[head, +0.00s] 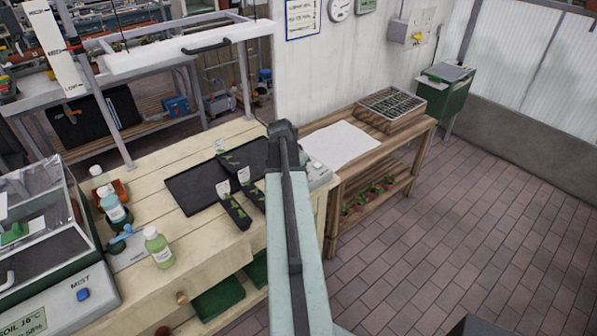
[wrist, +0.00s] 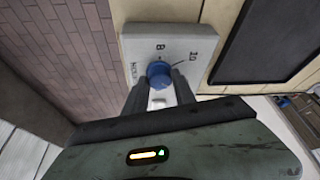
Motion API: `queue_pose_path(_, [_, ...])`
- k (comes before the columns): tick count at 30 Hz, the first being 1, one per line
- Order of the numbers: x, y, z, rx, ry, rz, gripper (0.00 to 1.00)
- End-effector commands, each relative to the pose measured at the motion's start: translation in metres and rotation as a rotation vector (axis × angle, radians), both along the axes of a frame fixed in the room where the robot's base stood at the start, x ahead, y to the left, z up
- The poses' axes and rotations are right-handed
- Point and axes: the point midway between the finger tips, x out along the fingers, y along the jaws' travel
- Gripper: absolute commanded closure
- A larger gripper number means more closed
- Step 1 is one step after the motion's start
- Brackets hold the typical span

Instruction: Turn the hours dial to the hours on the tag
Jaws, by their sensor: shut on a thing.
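The hours dial (wrist: 159,73) is a blue round knob on a pale plate (wrist: 196,42) in the wrist view. The plate carries what look like "8" and "16" marks, with sideways lettering at its left. My gripper (wrist: 160,82) has one dark finger on each side of the knob and is shut on it. Where the knob points is too small to read surely. In the head view the pale box (head: 319,174) shows beside my arm; the dial and my gripper are hidden there. White tags stand at dark seedling trays (head: 235,213); their writing is unreadable.
A black tray (head: 190,188) lies on the pale wooden bench. Bottles, one of them green (head: 158,248), and a clear-lidded mist box (head: 40,240) stand at its left. A lower wooden table (head: 345,180) is at right. The tiled floor beyond is open.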

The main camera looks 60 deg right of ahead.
Motion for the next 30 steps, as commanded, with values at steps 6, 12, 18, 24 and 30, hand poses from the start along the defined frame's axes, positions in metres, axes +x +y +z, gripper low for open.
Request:
queue_pose_path(6, [0.0,0.001,0.0,0.003,0.0,-0.001,1.0])
queue_pose_path(12, [0.001,0.001,0.0,0.003,0.001,0.001,0.46])
queue_pose_path(18, [0.001,0.001,0.0,0.002,0.0,0.001,0.46])
queue_pose_path(24, [0.001,0.002,0.005,0.001,0.0,0.001,0.46])
queue_pose_path(30, [0.001,0.012,0.033,0.001,0.001,0.003,0.46])
